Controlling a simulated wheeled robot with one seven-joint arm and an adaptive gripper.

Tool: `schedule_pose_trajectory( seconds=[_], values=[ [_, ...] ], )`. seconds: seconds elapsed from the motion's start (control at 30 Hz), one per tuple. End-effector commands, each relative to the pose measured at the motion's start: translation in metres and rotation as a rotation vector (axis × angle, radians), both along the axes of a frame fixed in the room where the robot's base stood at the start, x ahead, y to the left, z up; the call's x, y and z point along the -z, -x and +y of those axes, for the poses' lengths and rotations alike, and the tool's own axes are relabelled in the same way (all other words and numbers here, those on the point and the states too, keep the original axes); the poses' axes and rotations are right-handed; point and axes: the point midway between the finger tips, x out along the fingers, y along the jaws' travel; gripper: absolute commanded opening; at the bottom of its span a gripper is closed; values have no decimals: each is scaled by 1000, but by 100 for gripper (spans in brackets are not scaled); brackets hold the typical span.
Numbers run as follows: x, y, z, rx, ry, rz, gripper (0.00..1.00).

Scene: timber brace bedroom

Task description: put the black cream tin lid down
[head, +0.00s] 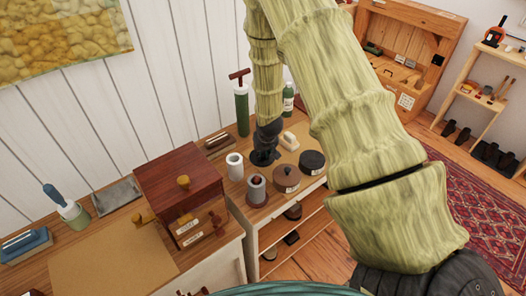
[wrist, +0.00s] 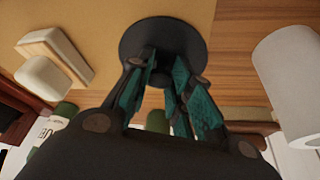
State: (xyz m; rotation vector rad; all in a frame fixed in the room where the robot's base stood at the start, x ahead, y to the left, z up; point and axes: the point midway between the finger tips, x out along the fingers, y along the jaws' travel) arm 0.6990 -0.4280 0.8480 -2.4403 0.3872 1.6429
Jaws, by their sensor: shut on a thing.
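The black cream tin lid (wrist: 135,42) is a round black disc in the wrist view. My gripper (wrist: 160,75) is shut on the small raised part at its middle. In the head view my gripper (head: 266,145) points down over the back cabinet top, with the lid (head: 262,158) under its fingers, partly hidden. The lid looks level and very near the surface; I cannot tell whether it touches. A round black tin (head: 312,162) stands to the right, near the cabinet's front edge, with no knob showing on top.
A brown knobbed tin (head: 286,179), a grey-brown cylinder holder (head: 256,190) and a white cylinder (head: 235,166) stand close in front. A white-topped wooden brush (head: 289,141) lies right of the lid. A green bottle (head: 288,101) and a green tube-like tool (head: 242,108) stand behind. A red-brown box (head: 180,165) is left.

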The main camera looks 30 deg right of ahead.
Motion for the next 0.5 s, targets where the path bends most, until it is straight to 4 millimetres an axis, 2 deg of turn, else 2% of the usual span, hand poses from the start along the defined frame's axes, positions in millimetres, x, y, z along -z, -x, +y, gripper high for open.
schedule_pose_trajectory(
  seconds=[0.1, 0.13, 0.23, 0.5],
  values=[
    [3, 0, 0, 1, 0, 0, 0],
    [3, 0, 0, 1, 0, 0, 23],
    [2, 0, 0, 1, 0, 0, 41],
    [2, 0, 0, 1, 0, 0, 43]
  ],
)
